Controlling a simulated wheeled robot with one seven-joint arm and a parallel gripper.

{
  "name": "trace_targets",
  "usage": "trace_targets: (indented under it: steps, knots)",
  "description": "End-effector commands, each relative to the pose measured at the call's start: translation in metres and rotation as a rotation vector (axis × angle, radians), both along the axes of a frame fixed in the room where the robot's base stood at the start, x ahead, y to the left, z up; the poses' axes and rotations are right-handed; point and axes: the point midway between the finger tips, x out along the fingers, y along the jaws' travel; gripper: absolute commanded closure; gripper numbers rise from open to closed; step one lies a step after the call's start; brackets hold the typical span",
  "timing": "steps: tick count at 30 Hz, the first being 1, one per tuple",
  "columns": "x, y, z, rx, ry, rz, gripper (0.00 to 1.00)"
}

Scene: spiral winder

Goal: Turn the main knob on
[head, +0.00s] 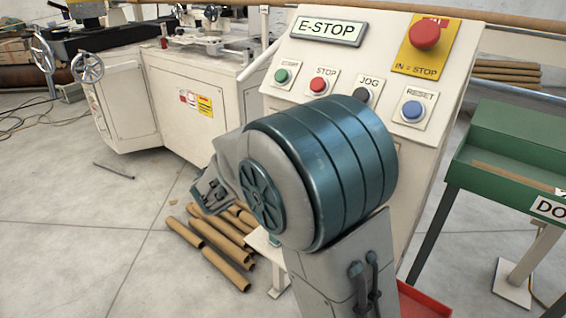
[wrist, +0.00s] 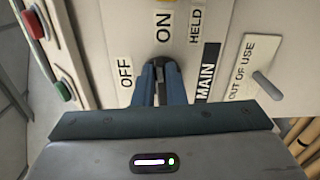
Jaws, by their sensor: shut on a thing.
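The main knob (wrist: 163,63) is a dark round knob on a pale panel, in the wrist view just above the centre. The words OFF, ON and HELD stand around it, and a black MAIN label (wrist: 206,72) is to its right. My gripper (wrist: 160,76) is shut on the knob, with its two blue-grey fingers on either side of it. The fingers hide most of the knob, so I cannot tell which word it points to.
The control console (head: 381,55) carries a red emergency-stop button (head: 425,34) and several push buttons. An OUT OF USE label with a grey lever (wrist: 267,86) is right of the knob in the wrist view. Cardboard tubes (head: 219,235) lie on the floor. A green table (head: 515,140) stands at right.

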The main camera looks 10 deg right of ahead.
Motion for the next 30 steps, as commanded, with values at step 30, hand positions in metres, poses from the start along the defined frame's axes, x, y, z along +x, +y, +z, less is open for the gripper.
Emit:
trace_targets:
  steps: [30]
  knots:
    - [-0.0002,0.0002,-0.0024,0.065,-0.085,0.0,0.67]
